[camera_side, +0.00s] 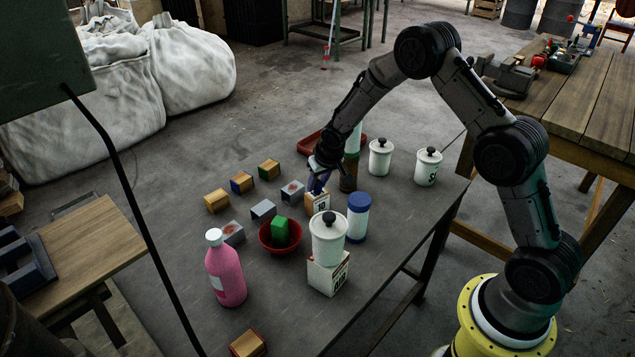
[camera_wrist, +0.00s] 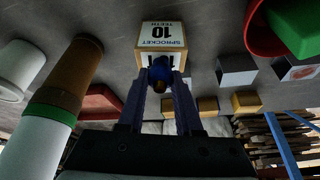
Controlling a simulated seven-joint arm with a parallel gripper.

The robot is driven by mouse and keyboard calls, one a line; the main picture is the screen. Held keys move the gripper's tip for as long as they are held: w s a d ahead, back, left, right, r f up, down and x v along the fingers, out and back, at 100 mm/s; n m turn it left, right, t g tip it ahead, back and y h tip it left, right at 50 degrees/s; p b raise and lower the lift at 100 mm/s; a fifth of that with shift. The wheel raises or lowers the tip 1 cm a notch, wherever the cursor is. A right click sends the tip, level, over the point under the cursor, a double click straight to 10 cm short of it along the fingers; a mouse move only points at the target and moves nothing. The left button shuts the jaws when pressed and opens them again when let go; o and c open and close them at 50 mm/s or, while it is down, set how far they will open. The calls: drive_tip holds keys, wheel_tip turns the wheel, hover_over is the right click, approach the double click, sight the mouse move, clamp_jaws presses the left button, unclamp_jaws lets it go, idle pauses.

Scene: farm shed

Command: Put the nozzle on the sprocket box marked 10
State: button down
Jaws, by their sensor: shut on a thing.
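In the side view this box (camera_side: 317,204) is directly below my fingertips. The nozzle is at the box's top edge in the wrist view; I cannot tell whether they touch. My fingers hide much of the nozzle.
A brown, green and white cylinder (camera_side: 350,170) stands close behind my gripper. A blue-lidded white jar (camera_side: 358,218) and a white canister (camera_side: 328,245) on another box stand in front. A red bowl (camera_side: 267,243) holds a green block. Several small blocks lie to the left.

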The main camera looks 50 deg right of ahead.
drive_tip(key=c, duration=0.6)
unclamp_jaws()
drive_tip(key=shift+f, duration=0.1)
drive_tip(key=shift+r, duration=0.25)
drive_tip(key=s+a+r+n, duration=0.1)
drive_tip(key=s+a+r, duration=0.1)
drive_tip(key=s+r, duration=0.85)
drive_tip(key=s+a+r, duration=0.3)
drive_tip(key=s+r, duration=0.5)
drive_tip(key=r, duration=0.6)
drive_tip(key=s+a, duration=0.1)
drive_tip(key=s, duration=0.5)
drive_tip(key=s+a+r+n+y, duration=0.1)
drive_tip(key=s, duration=0.5)
drive_tip(key=s+a+n+t, duration=0.1)
drive_tip(key=s, duration=0.5)
drive_tip(key=shift+s+r, duration=0.2)
drive_tip(key=shift+s, duration=0.15)
